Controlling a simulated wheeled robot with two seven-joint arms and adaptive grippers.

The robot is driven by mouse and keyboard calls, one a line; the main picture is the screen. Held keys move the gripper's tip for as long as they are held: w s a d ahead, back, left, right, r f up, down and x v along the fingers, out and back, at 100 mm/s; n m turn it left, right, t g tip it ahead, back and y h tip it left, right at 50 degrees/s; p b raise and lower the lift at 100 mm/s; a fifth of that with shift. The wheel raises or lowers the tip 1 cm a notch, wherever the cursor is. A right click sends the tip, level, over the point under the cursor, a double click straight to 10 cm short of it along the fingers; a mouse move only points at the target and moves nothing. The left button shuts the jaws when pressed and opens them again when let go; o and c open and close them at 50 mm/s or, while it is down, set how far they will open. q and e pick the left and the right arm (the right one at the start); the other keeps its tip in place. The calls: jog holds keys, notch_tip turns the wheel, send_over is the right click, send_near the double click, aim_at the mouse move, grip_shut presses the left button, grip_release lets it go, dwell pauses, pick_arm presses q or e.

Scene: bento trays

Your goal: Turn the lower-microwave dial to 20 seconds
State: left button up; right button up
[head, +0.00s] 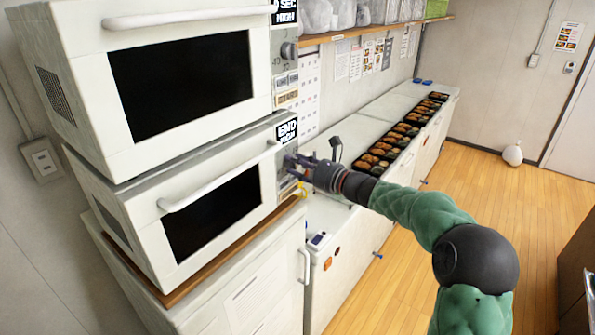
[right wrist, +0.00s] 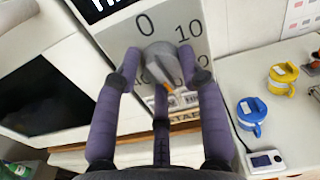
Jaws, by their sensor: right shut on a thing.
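The lower microwave (head: 150,198) is white with a dark window, its control panel on the right side. Its grey dial (right wrist: 158,60) has an orange pointer mark on its front. In the right wrist view the numerals 0 and 10 show above and to the right of the dial; other markings are partly hidden by the fingers. My right gripper (head: 296,167) is at the panel in the head view. In the right wrist view the purple fingers (right wrist: 162,78) are closed around the dial from both sides and below. My left gripper is not in view.
The upper microwave (head: 85,55), with its own dial (head: 289,50), stands on the lower one. A counter right of them carries a row of bento trays (head: 385,148). Yellow (right wrist: 283,75) and blue (right wrist: 250,112) lidded cups stand near a small meter (right wrist: 266,161). The wooden floor is open.

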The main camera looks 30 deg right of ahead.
jog(key=n+b, duration=0.2)
jog(key=b, duration=0.1)
jog(key=n+b, duration=0.3)
jog(key=b, duration=0.1)
jog(key=n+b, duration=0.2)
jog(key=b, duration=0.2)
jog(key=shift+s+r+n, duration=0.15)
jog(key=shift+r+n, duration=0.1)
jog(key=shift+n, duration=0.15)
jog(key=shift+r+n+b, duration=0.15)
jog(key=shift+n+b, duration=0.85)
jog(key=shift+b, duration=0.5)
jog(key=shift+a, duration=0.1)
jog(key=o, duration=0.9)
jog(key=shift+o, duration=1.1)
jog(key=shift+a, duration=0.25)
jog(key=v, duration=1.2)
jog(key=shift+d+f, duration=0.15)
jog(key=shift+f, duration=0.15)
